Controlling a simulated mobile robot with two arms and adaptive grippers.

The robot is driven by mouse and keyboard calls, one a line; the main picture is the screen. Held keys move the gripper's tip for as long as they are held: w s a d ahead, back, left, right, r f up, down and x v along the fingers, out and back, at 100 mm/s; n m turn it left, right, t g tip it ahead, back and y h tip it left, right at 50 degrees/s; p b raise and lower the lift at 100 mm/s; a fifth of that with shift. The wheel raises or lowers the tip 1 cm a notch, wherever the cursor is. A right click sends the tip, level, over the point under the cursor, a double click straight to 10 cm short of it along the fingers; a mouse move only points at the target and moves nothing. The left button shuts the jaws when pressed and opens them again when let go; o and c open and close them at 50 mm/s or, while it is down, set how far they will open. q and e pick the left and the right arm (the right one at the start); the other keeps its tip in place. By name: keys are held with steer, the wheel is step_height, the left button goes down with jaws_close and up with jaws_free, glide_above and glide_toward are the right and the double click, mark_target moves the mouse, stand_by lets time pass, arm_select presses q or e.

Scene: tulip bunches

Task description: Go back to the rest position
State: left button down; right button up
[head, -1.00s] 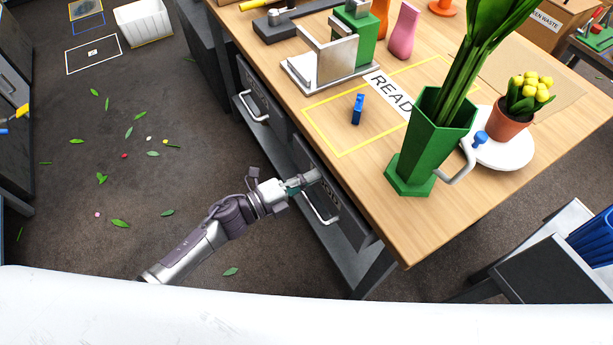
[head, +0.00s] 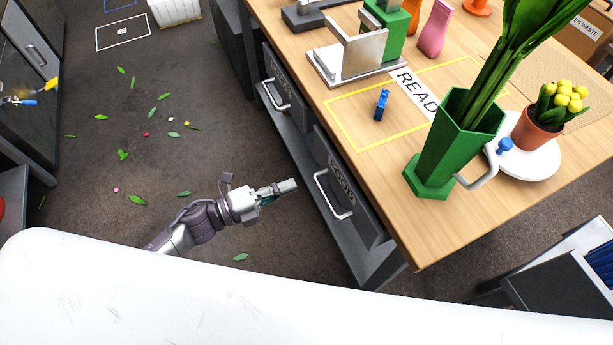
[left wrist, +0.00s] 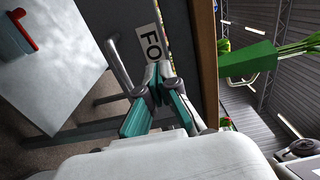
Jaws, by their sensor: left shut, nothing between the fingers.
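My left gripper (head: 284,188) is shut and empty in the head view, over the floor just left of the workbench drawers. It is apart from the handle (head: 335,196) of the nearer drawer (head: 352,200), whose label is partly readable. In the left wrist view, its closed fingers (left wrist: 158,76) point toward the drawer's label (left wrist: 151,44) and handle (left wrist: 121,64). My right gripper is not in view.
The wooden workbench (head: 395,215) holds a tall green vase (head: 455,145) with stems, a potted yellow plant (head: 537,132), a small blue object (head: 381,105) and a metal stand (head: 350,55). Leaves lie scattered on the open floor (head: 90,170) at left.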

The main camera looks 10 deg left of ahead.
arm_select(q)
steer(key=s+a+f+n+y+p, duration=0.25)
steer(key=a+f+n+y, duration=0.45)
steer(key=f, duration=0.4)
steer(key=s+a+f+n+y+p, duration=0.25)
steer(key=a+f+n+y, duration=0.3)
steer(key=f+n, duration=0.5)
steer(key=s+f+n+g+p, duration=0.1)
steer(key=s+f+n+g, duration=0.2)
steer(key=s, duration=0.6)
steer(key=s+f+n+g+y, duration=0.1)
steer(key=s+f+n+g, duration=0.2)
steer(key=s, duration=0.7)
steer(key=s+f+n+g+y+p, duration=0.1)
steer(key=s+f+n+g, duration=0.2)
steer(key=s+f, duration=0.4)
steer(key=s, duration=0.3)
steer(key=shift+s+p, duration=0.15)
steer(key=shift+p, duration=0.2)
steer(key=shift+y, duration=0.25)
